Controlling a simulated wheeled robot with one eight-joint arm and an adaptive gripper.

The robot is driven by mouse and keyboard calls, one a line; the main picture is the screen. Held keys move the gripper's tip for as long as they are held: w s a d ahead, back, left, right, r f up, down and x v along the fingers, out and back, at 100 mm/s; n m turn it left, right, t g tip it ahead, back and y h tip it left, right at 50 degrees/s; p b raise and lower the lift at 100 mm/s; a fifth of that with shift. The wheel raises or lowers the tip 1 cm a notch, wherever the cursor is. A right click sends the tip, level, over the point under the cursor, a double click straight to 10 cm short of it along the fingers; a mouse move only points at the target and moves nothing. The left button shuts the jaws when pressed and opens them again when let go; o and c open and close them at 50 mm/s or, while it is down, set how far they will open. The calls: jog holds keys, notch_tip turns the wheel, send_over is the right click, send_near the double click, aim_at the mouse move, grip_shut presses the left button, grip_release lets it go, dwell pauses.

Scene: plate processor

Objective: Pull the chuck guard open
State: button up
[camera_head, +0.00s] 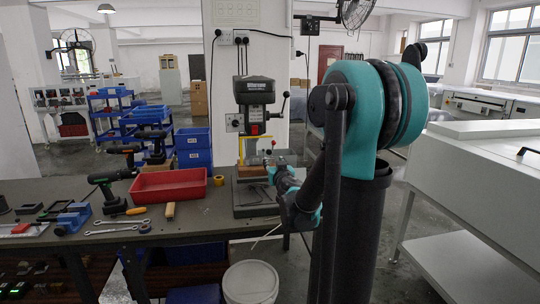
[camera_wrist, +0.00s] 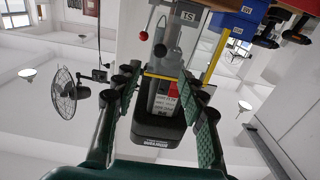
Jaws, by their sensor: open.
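The drill press (camera_head: 255,92) stands at the back edge of the workbench, its dark head above and its base on the bench. The yellow chuck guard (camera_head: 241,150) shows as a thin frame below the head. In the wrist view, which is upside down, the yellow guard (camera_wrist: 213,52) crosses behind the fingertips and runs up on the right. My gripper (camera_wrist: 160,82) is open, with one finger on each side of the drill press. In the head view my gripper (camera_head: 268,162) is in front of the press, by the guard. I cannot tell whether it touches the guard.
On the workbench (camera_head: 190,230) are a red bin (camera_head: 169,185), cordless drills (camera_head: 112,185), wrenches and a blue vise (camera_head: 73,217). Blue bins (camera_head: 193,147) stand behind. A white bucket (camera_head: 250,283) is below the front edge. A large white machine (camera_head: 480,170) fills the right.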

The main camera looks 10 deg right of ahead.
aim_at(269, 152)
jog(key=w, duration=0.9)
jog(key=shift+w, duration=0.2)
grip_shut()
